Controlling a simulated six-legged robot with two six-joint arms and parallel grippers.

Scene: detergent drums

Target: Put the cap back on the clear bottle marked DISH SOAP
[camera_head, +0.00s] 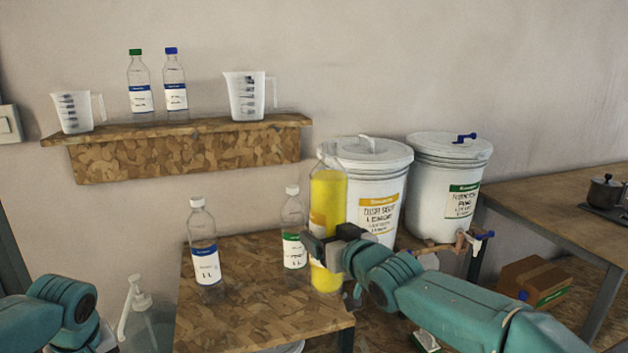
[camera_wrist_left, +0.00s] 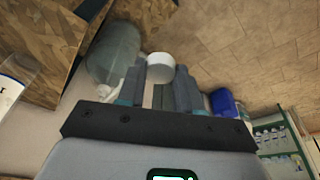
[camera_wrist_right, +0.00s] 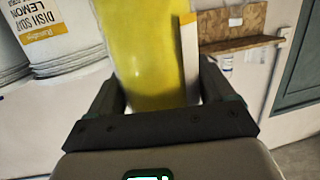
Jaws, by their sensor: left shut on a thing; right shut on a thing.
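A clear bottle (camera_head: 328,190) full of yellow liquid stands upright at the right side of the small table (camera_head: 250,305). Its neck has no cap. An orange label shows on it, its writing mostly hidden. My right gripper (camera_head: 325,250) is shut around its lower half; the yellow bottle also fills the right wrist view (camera_wrist_right: 150,55). I cannot tell whether its base touches the table. My left gripper (camera_wrist_left: 160,80) is shut on a small white cap (camera_wrist_left: 160,67), away from the bottle. In the head view only part of my left arm shows, at the bottom left.
Two white-capped clear bottles (camera_head: 204,245) (camera_head: 293,230) stand on the table. Behind are a lemon dish soap drum (camera_head: 378,185) and a green-labelled drum (camera_head: 445,180). A wall shelf (camera_head: 185,155) holds jugs and bottles. A pump bottle (camera_head: 138,310) stands left of the table. The table's front is clear.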

